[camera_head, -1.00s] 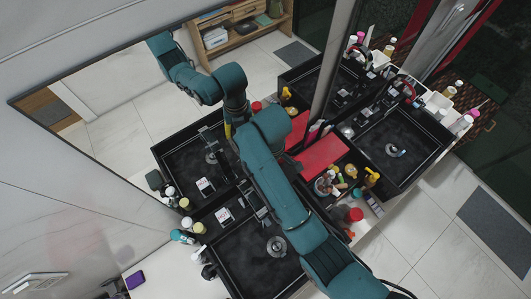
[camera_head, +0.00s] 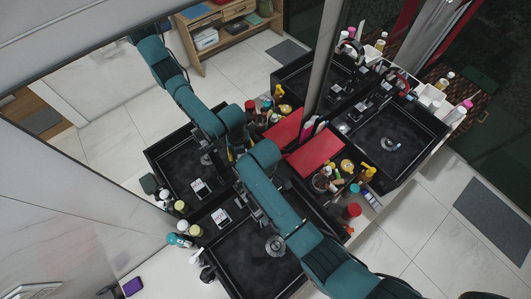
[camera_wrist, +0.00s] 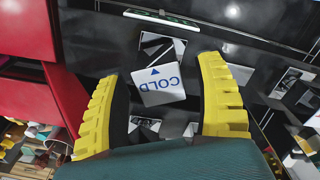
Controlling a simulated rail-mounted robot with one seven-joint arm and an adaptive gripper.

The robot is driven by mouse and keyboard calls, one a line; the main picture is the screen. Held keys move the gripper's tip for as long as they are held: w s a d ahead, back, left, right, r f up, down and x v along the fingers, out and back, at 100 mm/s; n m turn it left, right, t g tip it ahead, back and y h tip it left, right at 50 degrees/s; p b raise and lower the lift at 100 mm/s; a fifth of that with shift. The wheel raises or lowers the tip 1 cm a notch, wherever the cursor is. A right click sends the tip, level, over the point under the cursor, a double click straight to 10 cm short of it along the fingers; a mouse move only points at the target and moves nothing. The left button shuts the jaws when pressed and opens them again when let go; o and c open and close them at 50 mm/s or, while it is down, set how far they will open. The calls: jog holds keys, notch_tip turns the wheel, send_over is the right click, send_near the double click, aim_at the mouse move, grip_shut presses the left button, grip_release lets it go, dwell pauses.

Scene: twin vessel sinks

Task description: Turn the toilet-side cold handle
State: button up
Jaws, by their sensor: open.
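In the wrist view, a dark handle with a white plate marked COLD (camera_wrist: 162,85) shows upside down between the two yellow fingers. My gripper (camera_wrist: 163,92) is open, with one finger to each side of the plate and gaps showing on both sides. I cannot tell how far the handle is in depth. In the head view, my arm reaches over the near black sink (camera_head: 232,270), and its forearm hides the gripper and the handle. Another handle with a white plate (camera_head: 221,217) stands at the left back of that sink.
A red mat (camera_head: 315,155) lies between the near sink and the far sink (camera_head: 405,140). Cups and bottles (camera_head: 350,211) crowd the counter in front of it. More bottles (camera_head: 180,240) stand at the left. A large mirror doubles the arm and sinks.

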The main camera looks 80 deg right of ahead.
jog(key=c, duration=1.2)
jog(key=m+p, duration=0.2)
jog(key=shift+a+r+m, duration=0.1)
jog(key=shift+r+m, duration=0.05)
jog(key=shift+m, duration=0.15)
jog(key=m, duration=0.1)
jog(key=m+p, duration=0.1)
jog(key=m, duration=0.1)
jog(key=shift+f, duration=0.25)
jog(key=o, duration=1.2)
jog(key=shift+r, duration=0.1)
